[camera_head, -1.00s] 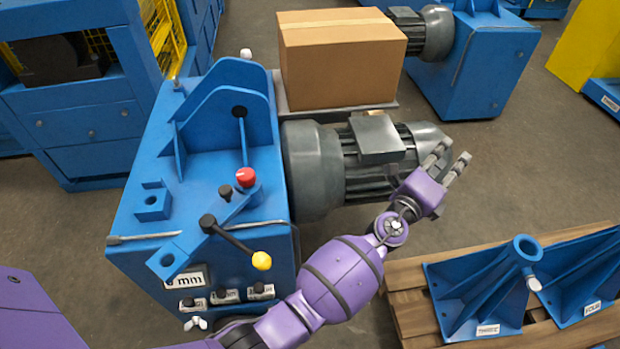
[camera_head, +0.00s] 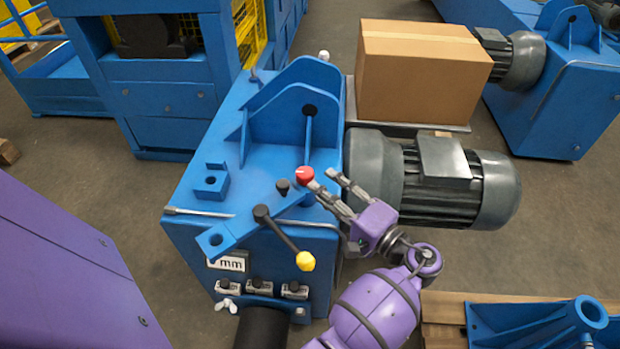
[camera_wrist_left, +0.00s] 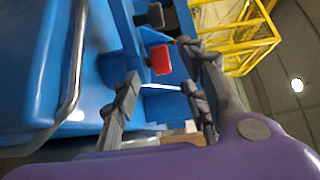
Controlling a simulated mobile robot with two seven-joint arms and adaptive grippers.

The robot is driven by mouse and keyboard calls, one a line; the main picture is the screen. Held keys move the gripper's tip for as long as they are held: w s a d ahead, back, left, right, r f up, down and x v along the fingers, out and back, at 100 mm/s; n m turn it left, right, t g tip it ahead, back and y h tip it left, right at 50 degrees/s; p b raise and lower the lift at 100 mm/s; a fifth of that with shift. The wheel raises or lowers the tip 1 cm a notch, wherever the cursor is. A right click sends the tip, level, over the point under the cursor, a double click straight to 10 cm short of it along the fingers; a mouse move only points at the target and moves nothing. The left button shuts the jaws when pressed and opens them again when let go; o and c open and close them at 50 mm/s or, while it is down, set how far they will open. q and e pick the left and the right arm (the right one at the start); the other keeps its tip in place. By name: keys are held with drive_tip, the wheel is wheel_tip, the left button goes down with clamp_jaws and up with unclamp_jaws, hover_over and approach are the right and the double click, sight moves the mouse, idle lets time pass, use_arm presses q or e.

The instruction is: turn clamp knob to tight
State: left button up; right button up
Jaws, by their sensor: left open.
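A red knob (camera_head: 305,173) with a pale mark on top stands on the blue machine (camera_head: 265,120). A small black knob (camera_head: 283,187) is just left of it. I cannot tell for sure which control is the clamp knob. My left gripper (camera_head: 325,182) is open, its two fingers pointing at the red knob from the right, close to it. In the left wrist view the red knob (camera_wrist_left: 159,60) shows ahead of and between the open fingers (camera_wrist_left: 160,88), with the black knob (camera_wrist_left: 150,17) beyond. Whether a finger touches the red knob is unclear. My right gripper is not visible.
A black lever with a yellow ball (camera_head: 305,261) juts from the machine's front, left of my gripper. A grey motor (camera_head: 432,178) lies to the right. A cardboard box (camera_head: 415,75) stands behind it. Blue brackets (camera_head: 540,325) sit on a pallet at lower right.

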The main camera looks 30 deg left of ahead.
sight(309, 180)
use_arm(q)
drive_tip(key=x, duration=0.5)
drive_tip(key=shift+w+a, duration=0.1)
drive_tip(key=shift+a, duration=0.3)
clamp_jaws()
